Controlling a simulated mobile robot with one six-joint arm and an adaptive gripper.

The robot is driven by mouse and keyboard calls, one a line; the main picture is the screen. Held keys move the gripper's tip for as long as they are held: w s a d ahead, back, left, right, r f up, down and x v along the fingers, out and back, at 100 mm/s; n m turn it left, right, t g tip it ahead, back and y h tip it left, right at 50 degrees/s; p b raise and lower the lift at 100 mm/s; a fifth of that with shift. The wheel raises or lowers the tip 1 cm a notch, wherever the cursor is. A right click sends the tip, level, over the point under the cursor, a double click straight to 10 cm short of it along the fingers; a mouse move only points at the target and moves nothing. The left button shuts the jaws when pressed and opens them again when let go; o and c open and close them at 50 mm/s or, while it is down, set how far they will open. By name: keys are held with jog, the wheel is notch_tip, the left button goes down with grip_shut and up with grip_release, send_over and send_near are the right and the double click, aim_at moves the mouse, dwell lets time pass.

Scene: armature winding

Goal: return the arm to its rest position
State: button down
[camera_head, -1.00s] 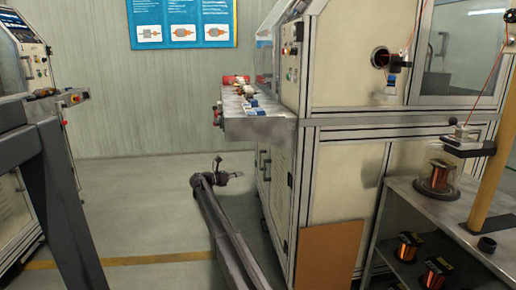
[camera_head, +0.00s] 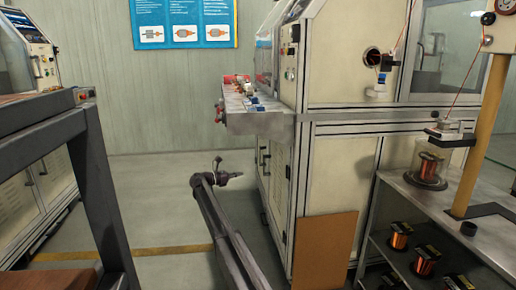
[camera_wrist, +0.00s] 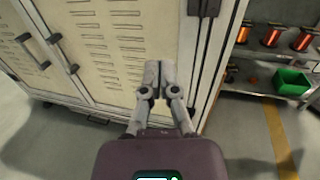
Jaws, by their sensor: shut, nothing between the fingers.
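My gripper shows small at the arm's far end in the head view (camera_head: 231,177), above the floor and to the left of the machine. In the wrist view my gripper (camera_wrist: 160,66) has its two fingers together with nothing between them. Behind the fingers in that view are the vented cabinet doors (camera_wrist: 95,45) of a machine. I cannot tell how far they are from the fingertips.
A dark metal frame (camera_head: 98,190) stands close on the left. A rack (camera_head: 400,185) with copper wire spools stands on the right. A machine shelf (camera_head: 250,122) with small parts juts out above my gripper. A green bin (camera_wrist: 292,81) sits at right in the wrist view. Floor (camera_head: 150,205) is open between.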

jog(key=s+d+f+m+g+y, duration=0.35)
jog(key=s+d+f+m, duration=0.2)
jog(key=s+d, duration=0.65)
jog(key=s+d+f+m+g+y, duration=0.2)
jog(key=s+d+f+m+y, duration=0.4)
jog(key=s+d, duration=0.6)
jog(key=s+d+f+m+g+y, duration=0.15)
jog(key=s+m, duration=0.25)
jog(key=s, duration=0.6)
jog(key=s+f+m+y+p, duration=0.1)
jog(key=s+f+m+y, duration=0.15)
jog(key=s, duration=0.85)
jog(key=s+f+m+y, duration=0.2)
jog(key=s+m+y, duration=0.15)
jog(key=s, duration=0.65)
notch_tip(320, 180, up, 38)
jog(key=m+p, duration=0.1)
jog(key=p, duration=3.7)
jog(key=shift+s+h, duration=0.2)
jog(key=shift+h, duration=0.1)
jog(key=shift+r, duration=0.1)
